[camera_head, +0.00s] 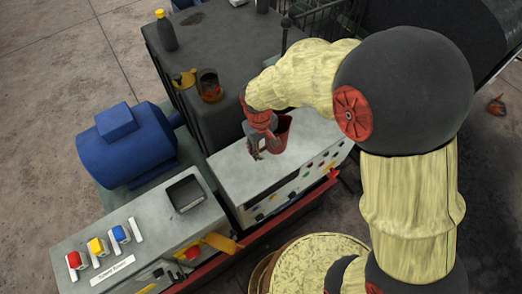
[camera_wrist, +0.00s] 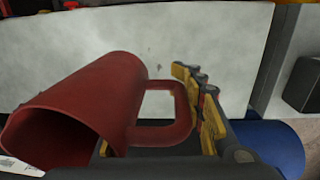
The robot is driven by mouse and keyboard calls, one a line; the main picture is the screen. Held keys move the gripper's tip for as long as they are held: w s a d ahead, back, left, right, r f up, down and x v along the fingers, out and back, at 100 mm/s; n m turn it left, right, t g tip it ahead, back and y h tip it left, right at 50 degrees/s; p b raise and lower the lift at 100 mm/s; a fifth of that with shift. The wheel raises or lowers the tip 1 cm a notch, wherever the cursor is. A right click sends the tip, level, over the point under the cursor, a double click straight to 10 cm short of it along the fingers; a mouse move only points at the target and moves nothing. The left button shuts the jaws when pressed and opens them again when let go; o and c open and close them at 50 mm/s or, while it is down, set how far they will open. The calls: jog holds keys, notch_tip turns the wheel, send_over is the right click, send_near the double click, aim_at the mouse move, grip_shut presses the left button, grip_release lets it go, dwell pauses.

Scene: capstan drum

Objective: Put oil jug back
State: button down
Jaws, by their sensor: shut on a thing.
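The oil jug, a red open-topped jug with a loop handle, shows in the wrist view (camera_wrist: 85,98) with its wide dark mouth toward the lower left. In the head view the jug (camera_head: 282,133) is partly hidden by my gripper (camera_head: 257,143). My gripper is shut on the jug's handle; its yellow-padded fingers in the wrist view (camera_wrist: 203,105) are at the handle's right side. The jug is over the pale top of the control cabinet (camera_head: 232,172). I cannot tell whether it touches that top.
A dark bench (camera_head: 225,40) behind holds a black bottle (camera_head: 167,35), a yellow can (camera_head: 185,78) and a dark pot (camera_head: 209,87). A blue motor (camera_head: 125,145) stands left. A panel with coloured switches (camera_head: 120,245) and a square dark tray (camera_head: 186,193) is in front.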

jog(key=shift+w+a+f, duration=0.3)
jog(key=shift+w+f, duration=0.3)
jog(key=shift+f, duration=0.25)
jog(key=shift+w+f+p, duration=0.1)
jog(key=shift+f+p, duration=0.3)
jog(key=shift+f, duration=1.2)
jog(key=shift+f, duration=0.1)
jog(key=c, duration=1.2)
grip_release()
jog(key=shift+o, duration=0.2)
